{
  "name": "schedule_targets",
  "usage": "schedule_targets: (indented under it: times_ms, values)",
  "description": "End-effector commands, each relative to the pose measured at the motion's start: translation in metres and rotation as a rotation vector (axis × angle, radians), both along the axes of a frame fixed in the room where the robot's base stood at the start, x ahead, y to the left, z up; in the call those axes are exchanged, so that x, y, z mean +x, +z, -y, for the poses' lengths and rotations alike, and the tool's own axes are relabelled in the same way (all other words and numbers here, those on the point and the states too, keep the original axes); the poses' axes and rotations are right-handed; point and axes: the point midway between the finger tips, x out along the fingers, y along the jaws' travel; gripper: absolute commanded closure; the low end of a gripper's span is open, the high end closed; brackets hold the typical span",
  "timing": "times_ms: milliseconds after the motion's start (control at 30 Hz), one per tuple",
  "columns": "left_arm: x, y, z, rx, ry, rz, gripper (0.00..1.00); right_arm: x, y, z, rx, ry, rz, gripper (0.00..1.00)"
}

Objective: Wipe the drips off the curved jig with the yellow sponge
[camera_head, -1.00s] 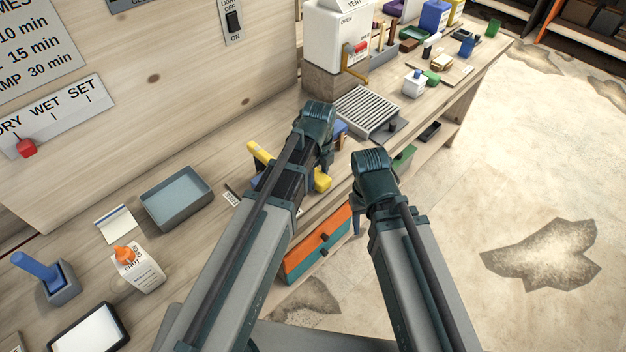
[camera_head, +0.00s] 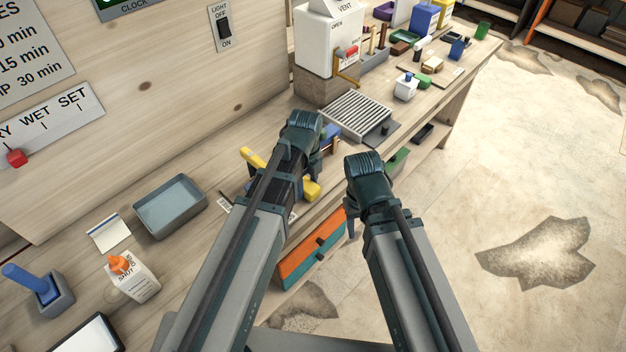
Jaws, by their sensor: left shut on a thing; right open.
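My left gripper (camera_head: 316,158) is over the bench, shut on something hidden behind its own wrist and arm. A yellow piece (camera_head: 251,158) shows left of my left arm, and another yellow piece (camera_head: 312,189) shows right of it. I cannot tell whether these are one thing, or which is the sponge or part of the jig. A small blue thing (camera_head: 331,132) shows just beyond the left wrist. The curved jig and any drips on it cannot be made out. My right gripper (camera_head: 351,216) is open beyond the bench's front edge, its fingers mostly hidden by its wrist.
A grey tray (camera_head: 204,205), a glue bottle (camera_head: 136,284) and a blue-handled tool in a holder (camera_head: 57,300) stand on the near bench. A ridged grey rack (camera_head: 360,117) and a white vent box (camera_head: 325,50) stand farther along. Orange and teal drawers (camera_head: 318,245) are below the edge.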

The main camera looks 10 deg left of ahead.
Motion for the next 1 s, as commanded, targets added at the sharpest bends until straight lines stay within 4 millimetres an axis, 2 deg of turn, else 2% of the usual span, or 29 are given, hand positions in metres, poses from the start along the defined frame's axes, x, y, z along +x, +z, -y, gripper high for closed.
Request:
schedule_targets:
  times_ms: [100, 467, 1000]
  values:
    - [-0.008, 0.001, -0.005, -0.001, 0.0, 0.001, 0.91, 0.0, 0.001, 0.0, 0.0, 0.0, 0.0, 0.5]
    - [-0.007, 0.003, -0.005, -0.002, 0.0, 0.002, 0.91, 0.0, 0.003, 0.0, 0.0, 0.0, 0.0, 0.5]
    - [-0.006, 0.051, -0.005, -0.002, 0.0, 0.002, 0.91, 0.0, 0.051, 0.0, 0.0, 0.0, 0.0, 0.5]
